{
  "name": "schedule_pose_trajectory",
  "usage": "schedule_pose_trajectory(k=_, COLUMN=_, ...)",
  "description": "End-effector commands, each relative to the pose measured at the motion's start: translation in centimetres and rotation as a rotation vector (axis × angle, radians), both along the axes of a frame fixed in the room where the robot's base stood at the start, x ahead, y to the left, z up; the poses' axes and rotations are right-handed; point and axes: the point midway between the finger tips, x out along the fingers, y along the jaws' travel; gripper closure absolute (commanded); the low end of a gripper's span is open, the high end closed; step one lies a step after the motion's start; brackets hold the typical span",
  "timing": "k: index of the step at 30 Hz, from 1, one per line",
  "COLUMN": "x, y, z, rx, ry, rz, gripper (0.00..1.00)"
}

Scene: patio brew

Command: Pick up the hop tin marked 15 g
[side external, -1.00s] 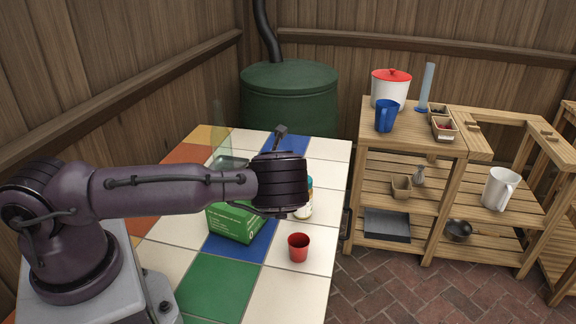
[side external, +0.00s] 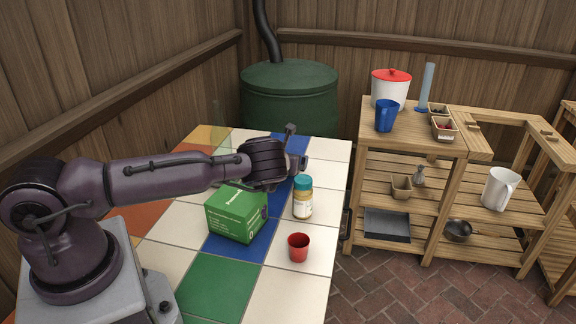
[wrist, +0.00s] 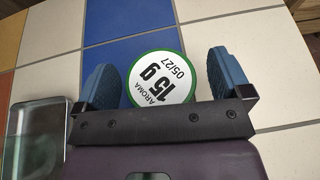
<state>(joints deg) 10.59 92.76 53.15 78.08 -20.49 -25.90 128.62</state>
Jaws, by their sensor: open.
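The hop tin marked 15 g (wrist: 162,78) shows in the wrist view as a round white lid with a green rim, reading "AROMA 15 g 05/27". My gripper (wrist: 163,70) is open, with one blue fingertip on each side of the tin and a gap visible on both sides. The tin's lower body is hidden by the dark gripper bar. In the side view my gripper (side external: 297,163) is over the far part of the tiled table, and the tin is hidden behind it.
A green box (side external: 236,214), a jar with a teal lid (side external: 303,198) and a red cup (side external: 298,247) stand nearer on the tiled table. A wooden shelf (side external: 412,147) stands to the right.

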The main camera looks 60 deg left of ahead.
Motion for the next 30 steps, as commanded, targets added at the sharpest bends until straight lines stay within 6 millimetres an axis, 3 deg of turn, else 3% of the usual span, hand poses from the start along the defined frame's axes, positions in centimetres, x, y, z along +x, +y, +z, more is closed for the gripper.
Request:
schedule_pose_trajectory(k=5, x=0.0, y=0.0, z=0.0, rx=0.0, ry=0.0, rz=0.0, gripper=0.04)
schedule_pose_trajectory(k=8, x=0.0, y=0.0, z=0.0, rx=0.0, ry=0.0, rz=0.0, gripper=0.22)
schedule_pose_trajectory(k=12, x=0.0, y=0.0, z=0.0, rx=0.0, ry=0.0, rz=0.0, gripper=0.54)
schedule_pose_trajectory(k=13, x=0.0, y=0.0, z=0.0, rx=0.0, ry=0.0, rz=0.0, gripper=0.57)
schedule_pose_trajectory(k=23, x=0.0, y=0.0, z=0.3, rx=0.001, ry=-0.001, rz=0.0, gripper=0.57)
schedule_pose_trajectory(k=30, x=0.1, y=0.0, z=3.0, rx=0.001, ry=-0.004, rz=0.001, gripper=0.57)
